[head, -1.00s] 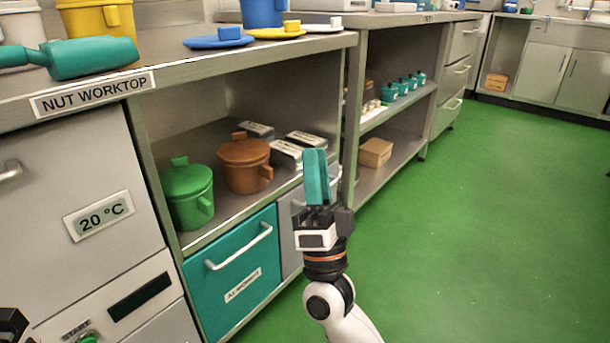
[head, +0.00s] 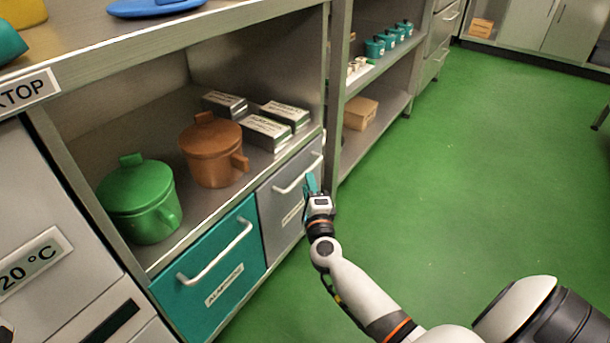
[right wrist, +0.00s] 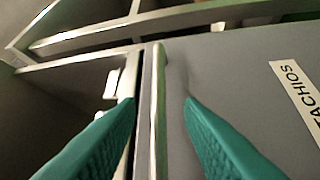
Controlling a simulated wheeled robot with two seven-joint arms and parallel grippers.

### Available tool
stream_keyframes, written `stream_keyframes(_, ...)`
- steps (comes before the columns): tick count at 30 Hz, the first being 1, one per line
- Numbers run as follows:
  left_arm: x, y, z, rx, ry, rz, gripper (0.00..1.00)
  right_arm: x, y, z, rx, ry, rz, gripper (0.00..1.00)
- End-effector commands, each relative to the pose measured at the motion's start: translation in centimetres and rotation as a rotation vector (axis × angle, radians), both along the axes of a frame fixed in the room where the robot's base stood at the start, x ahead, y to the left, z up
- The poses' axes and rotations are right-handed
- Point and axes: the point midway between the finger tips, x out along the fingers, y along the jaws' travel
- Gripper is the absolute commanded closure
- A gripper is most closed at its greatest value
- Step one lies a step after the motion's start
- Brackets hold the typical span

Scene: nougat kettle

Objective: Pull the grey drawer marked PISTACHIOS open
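The grey drawer (head: 275,215) sits right of a teal drawer under the shelf, its front looking flush and shut. Its pale bar handle (head: 291,181) runs across the upper front, above a white label. In the right wrist view the label (right wrist: 298,95) reads "TACHIOS", partly cut off. My right gripper (head: 312,185) is at the handle's right end. Its teal fingers (right wrist: 160,120) are spread, with a pale bar (right wrist: 158,110) between them, likely the handle; I cannot tell whether they touch it. Only a dark sliver, likely my left gripper, shows at the lower left edge.
The teal drawer (head: 215,275) is shut, with its own handle. A green pot (head: 140,205), a brown pot (head: 213,155) and several labelled boxes (head: 265,130) stand on the shelf above. The green floor (head: 470,180) to the right is clear.

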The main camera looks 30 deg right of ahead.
Motion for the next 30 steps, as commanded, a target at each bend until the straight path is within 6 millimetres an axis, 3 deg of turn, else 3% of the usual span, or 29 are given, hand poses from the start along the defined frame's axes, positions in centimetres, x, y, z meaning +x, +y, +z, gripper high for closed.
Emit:
stream_keyframes(3,-0.1,-0.1,-0.1,0.003,-0.011,0.001,0.64,2.0,-0.9,0.2,0.0,-0.003,0.0,0.66)
stream_keyframes(9,-0.3,-0.1,0.7,0.001,-0.039,0.002,0.64,4.0,-1.7,0.5,-0.001,-0.001,0.001,0.66)
stream_keyframes(20,-0.6,-0.1,1.2,-0.001,-0.057,0.002,0.64,4.5,-1.8,0.7,-0.001,0.0,0.001,0.66)
stream_keyframes(26,-0.6,-0.1,1.1,-0.001,-0.055,0.002,0.64,4.4,-1.8,0.7,-0.001,-0.001,0.001,0.97)
stream_keyframes(30,-0.5,-0.1,1.0,0.001,-0.052,0.002,0.64,4.4,-1.8,0.7,-0.001,0.0,0.001,1.0)
